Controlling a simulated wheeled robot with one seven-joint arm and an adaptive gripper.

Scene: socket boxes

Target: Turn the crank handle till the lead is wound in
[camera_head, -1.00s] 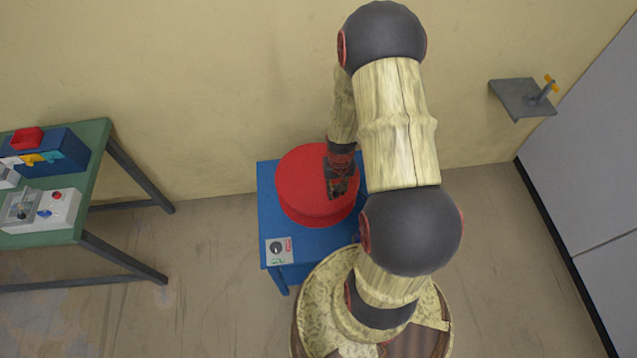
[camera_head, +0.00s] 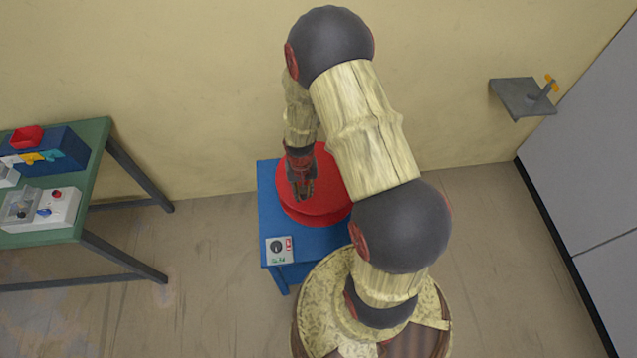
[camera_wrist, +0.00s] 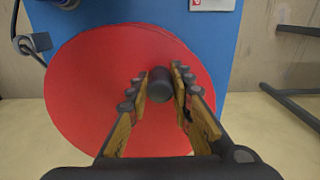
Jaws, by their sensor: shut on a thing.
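A red round drum (camera_head: 326,176) lies flat on a blue stand, partly hidden by my arm in the head view. It fills much of the wrist view (camera_wrist: 85,95). A dark round crank knob (camera_wrist: 159,84) stands up from the drum near its edge. My gripper (camera_head: 303,195) is over the left part of the drum in the head view. In the wrist view its two fingers (camera_wrist: 161,92) are shut on the crank knob, one on each side.
The blue stand (camera_head: 268,215) carries a small panel with a dial (camera_head: 277,248). A green table (camera_head: 95,150) with boxes and switches stands at the left. A grey wall shelf (camera_head: 518,98) with a yellow-handled tap is at the right.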

